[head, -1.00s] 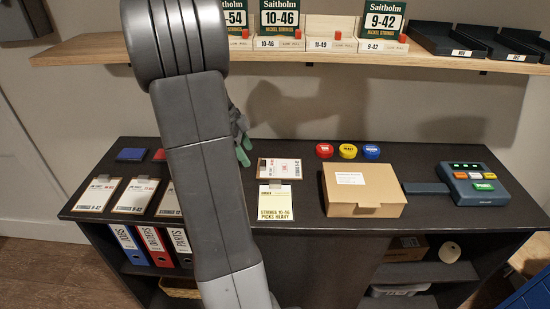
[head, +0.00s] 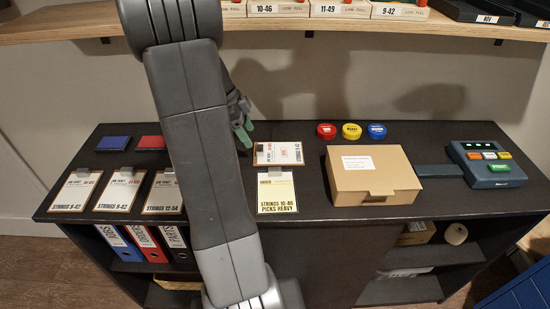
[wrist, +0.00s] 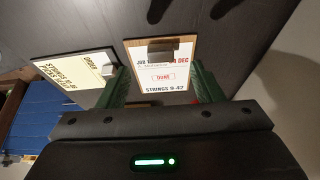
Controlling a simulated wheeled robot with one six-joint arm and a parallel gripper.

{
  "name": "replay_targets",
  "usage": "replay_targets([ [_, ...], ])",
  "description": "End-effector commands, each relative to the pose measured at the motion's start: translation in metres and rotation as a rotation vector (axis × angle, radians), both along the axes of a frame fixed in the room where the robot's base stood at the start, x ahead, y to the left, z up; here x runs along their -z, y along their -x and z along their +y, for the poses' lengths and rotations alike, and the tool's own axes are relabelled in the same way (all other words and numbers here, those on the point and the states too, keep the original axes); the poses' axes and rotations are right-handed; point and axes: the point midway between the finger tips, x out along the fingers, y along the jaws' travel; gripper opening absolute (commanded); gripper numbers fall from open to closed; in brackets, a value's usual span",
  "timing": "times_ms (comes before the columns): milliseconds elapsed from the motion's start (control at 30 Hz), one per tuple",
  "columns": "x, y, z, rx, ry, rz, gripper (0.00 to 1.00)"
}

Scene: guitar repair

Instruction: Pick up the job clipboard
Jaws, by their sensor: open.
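The job clipboard (head: 278,153) lies flat on the dark bench top, a brown board with a white sheet and a metal clip. In the wrist view the job clipboard (wrist: 162,62) shows a red "DONE" mark and "STRINGS 9-42". My gripper (head: 245,135) is open and empty, just left of the clipboard in the head view. In the wrist view its green fingers (wrist: 158,84) stand either side of the clipboard's lower part in the picture; whether they touch it I cannot tell. My arm hides part of the bench.
A cream order sheet on a board (head: 277,193) lies close beside the job clipboard. A cardboard box (head: 372,172) stands to the right, with red, yellow and blue tins (head: 351,131) behind. Several other clipboards (head: 118,190) lie at the left. A shelf (head: 290,27) overhangs the bench.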

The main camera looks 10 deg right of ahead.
Motion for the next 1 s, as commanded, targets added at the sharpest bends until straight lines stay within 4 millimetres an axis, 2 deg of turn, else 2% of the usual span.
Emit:
replay_targets([
  [33, 0.007, 0.000, -0.002, 0.000, 0.000, -0.001, 0.60],
  [167, 0.013, 0.001, -0.005, 0.000, 0.000, 0.000, 0.60],
  [467, 0.053, 0.004, -0.020, 0.000, 0.000, 0.001, 0.60],
  [700, 0.054, 0.004, -0.022, 0.000, 0.000, -0.001, 0.60],
  [733, 0.054, 0.004, -0.022, 0.000, 0.000, -0.001, 0.58],
  [900, 0.054, 0.004, -0.022, 0.000, 0.000, -0.001, 0.25],
  [967, 0.054, 0.004, -0.022, 0.000, 0.000, -0.001, 0.13],
  [1000, 0.054, 0.004, -0.022, 0.000, 0.000, -0.001, 0.10],
])
